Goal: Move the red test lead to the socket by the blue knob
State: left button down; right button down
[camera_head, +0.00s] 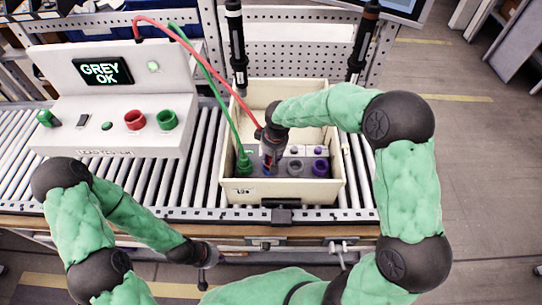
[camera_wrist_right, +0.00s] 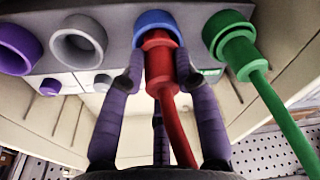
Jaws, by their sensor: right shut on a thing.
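My right gripper (camera_head: 269,150) is over the cream bin and shut on the red test lead's plug (camera_wrist_right: 158,62). Its fingers (camera_wrist_right: 160,85) stand on either side of the plug in the right wrist view. The plug's end is at the blue-rimmed socket (camera_wrist_right: 157,19); I cannot tell how deep it sits. The blue knob is not visible, hidden behind the plug or fingers. The grey socket (camera_wrist_right: 79,43) and purple socket (camera_wrist_right: 17,48) are empty. The red cable (camera_head: 203,69) arcs to the tester. My left gripper (camera_head: 204,256) is low at the front; its jaws are unclear.
The green lead's plug (camera_wrist_right: 233,46) is in the end socket beside the blue one. The cream bin's walls (camera_head: 335,187) surround the socket unit. The tester (camera_head: 100,140) at left reads "GREY OK". Two hanging screwdrivers (camera_head: 237,45) (camera_head: 362,43) stand behind the bin.

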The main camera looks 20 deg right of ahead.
jog(key=shift+f+b, duration=0.45)
jog(key=shift+f, duration=0.2)
jog(key=c, duration=0.8)
grip_release()
jog(key=shift+c, duration=0.2)
notch_tip(320, 180, up, 12)
jog(key=s, duration=0.1)
jog(key=shift+s+d, duration=0.25)
jog(key=shift+d, duration=0.15)
jog(key=shift+f, duration=0.1)
